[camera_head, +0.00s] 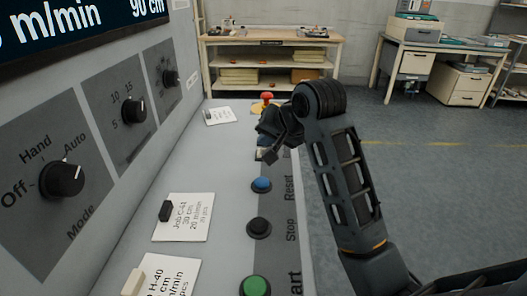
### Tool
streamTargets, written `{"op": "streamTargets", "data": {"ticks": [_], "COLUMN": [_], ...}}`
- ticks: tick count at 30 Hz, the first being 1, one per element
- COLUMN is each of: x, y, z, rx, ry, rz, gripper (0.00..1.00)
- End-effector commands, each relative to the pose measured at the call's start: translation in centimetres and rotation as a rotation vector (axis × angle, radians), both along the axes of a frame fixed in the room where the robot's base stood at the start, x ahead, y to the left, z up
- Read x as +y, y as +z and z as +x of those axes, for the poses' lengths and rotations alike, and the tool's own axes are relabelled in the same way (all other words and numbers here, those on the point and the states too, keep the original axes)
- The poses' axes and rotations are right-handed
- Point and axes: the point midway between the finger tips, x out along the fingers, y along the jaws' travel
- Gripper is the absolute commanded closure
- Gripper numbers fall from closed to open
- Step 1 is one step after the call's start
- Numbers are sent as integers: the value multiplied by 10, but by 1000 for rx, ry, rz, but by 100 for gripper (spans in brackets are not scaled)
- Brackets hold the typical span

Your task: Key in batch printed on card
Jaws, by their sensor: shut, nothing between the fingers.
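A white card (183,222) under a black clip lies on the sloped panel ledge; it reads "Job C-44", "39 cm", "20 m/min" and a pcs figure too small to be sure of. A second card (172,275) below it, partly cut off, reads "H-40" and "pcs". A third card (220,115) lies farther back, its print unreadable. My gripper (266,150) is shut and empty, above the far part of the button row, beyond the blue Reset button (261,185). It partly hides a pale control beneath it. No keypad can be made out.
The black Stop button (259,227) and green Start button (255,286) are nearest. A red emergency knob (267,97) stands behind my gripper. The upright panel has a Mode knob (62,180), two smaller knobs and a display (75,25). A workbench (270,42) stands behind; open floor lies right.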

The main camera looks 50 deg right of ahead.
Motion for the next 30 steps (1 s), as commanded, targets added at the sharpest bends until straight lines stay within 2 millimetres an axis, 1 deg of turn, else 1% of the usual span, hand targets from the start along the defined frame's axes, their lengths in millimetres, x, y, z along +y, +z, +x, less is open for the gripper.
{"op": "streamTargets", "data": {"ticks": [17, 30], "x": [0, 0], "y": [0, -8], "z": [0, 0], "rx": [0, 0], "ry": [0, 0], "rz": [0, 0], "gripper": [100, 100]}}
